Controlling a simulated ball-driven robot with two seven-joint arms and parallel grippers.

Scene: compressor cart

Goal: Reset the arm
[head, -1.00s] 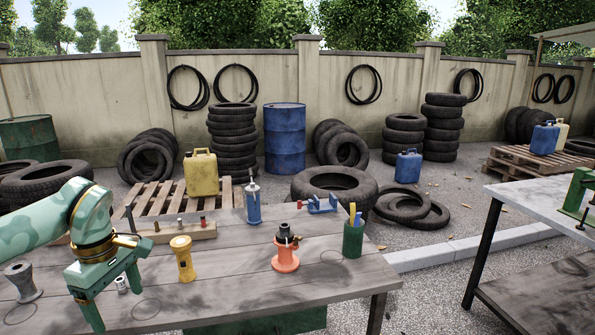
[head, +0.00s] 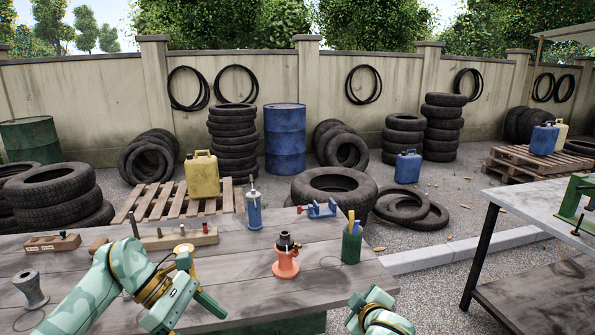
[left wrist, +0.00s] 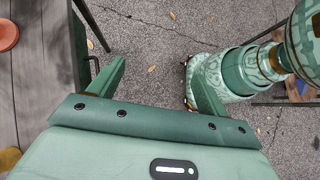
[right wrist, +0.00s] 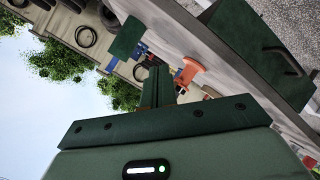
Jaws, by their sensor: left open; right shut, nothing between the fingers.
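My left arm reaches in from the left in the head view. In the left wrist view the open fingers (left wrist: 155,88) frame only the gravel ground beyond the table edge. Part of my right arm (head: 378,318) shows at the bottom of the head view, near the table's right front corner. In the right wrist view my right gripper (right wrist: 158,84) is shut and empty, with the orange stand (right wrist: 189,70) beyond it.
The wooden table (head: 235,262) holds an orange stand (head: 286,258), blue bottle jack (head: 254,208), green pen cup (head: 352,245), grey flanged part (head: 30,289) and wooden blocks. A second table (head: 525,205) stands at right. Gravel separates the tables.

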